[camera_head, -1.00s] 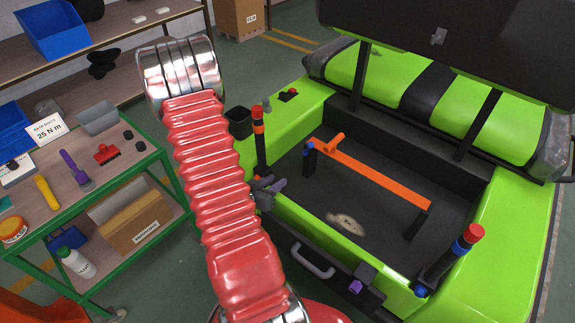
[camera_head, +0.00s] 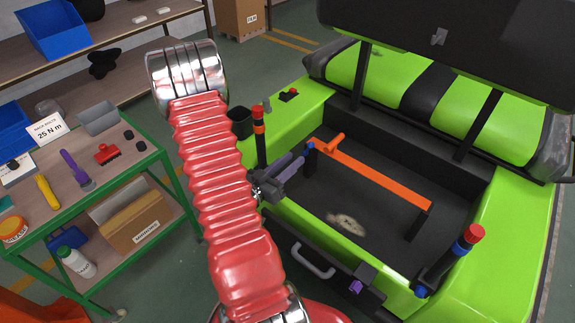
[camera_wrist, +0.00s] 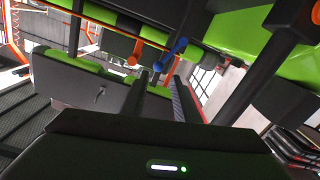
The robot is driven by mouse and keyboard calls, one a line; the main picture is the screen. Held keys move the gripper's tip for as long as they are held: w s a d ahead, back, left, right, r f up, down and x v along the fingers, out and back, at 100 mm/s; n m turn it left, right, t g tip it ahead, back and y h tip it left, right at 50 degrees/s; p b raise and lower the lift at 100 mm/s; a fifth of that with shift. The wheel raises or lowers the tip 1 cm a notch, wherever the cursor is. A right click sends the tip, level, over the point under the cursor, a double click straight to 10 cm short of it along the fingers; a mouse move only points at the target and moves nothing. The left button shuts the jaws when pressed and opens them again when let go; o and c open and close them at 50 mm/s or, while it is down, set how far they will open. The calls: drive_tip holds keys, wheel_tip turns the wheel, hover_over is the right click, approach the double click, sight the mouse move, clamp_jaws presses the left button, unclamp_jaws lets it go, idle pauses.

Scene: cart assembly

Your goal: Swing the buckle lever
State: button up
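An orange bar (camera_head: 380,180) stands on legs in the dark bed of the green cart. A short orange handle (camera_head: 333,141) and a blue-topped dark post (camera_head: 310,148) are at its left end. I cannot tell for sure which part is the buckle lever. My gripper (camera_head: 299,160) reaches over the bed's front-left wall, with its fingertips close to the blue-topped post. In the wrist view, my gripper (camera_wrist: 160,73) has two fingers apart and empty. A blue rod with a round end (camera_wrist: 172,54) lies just beyond the fingertips; contact is unclear.
A grey handle (camera_head: 313,262) is on the cart's front. A green-framed tool bench (camera_head: 120,180) stands to the left. A dark panel (camera_head: 450,45) overhangs the seats. The bed floor is mostly clear.

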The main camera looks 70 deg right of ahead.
sight(309, 148)
drive_tip(key=x, duration=0.7)
drive_tip(key=shift+s+d, duration=0.1)
drive_tip(key=shift+d, duration=0.05)
drive_tip(key=c, duration=0.5)
drive_tip(key=shift+w+d+r, duration=0.1)
drive_tip(key=shift+w+d, duration=0.1)
drive_tip(key=shift+w, duration=0.3)
drive_tip(key=shift+w+d+r, duration=0.1)
drive_tip(key=shift+w+d, duration=0.1)
drive_tip(key=shift+w, duration=0.25)
drive_tip(key=shift+c, duration=0.5)
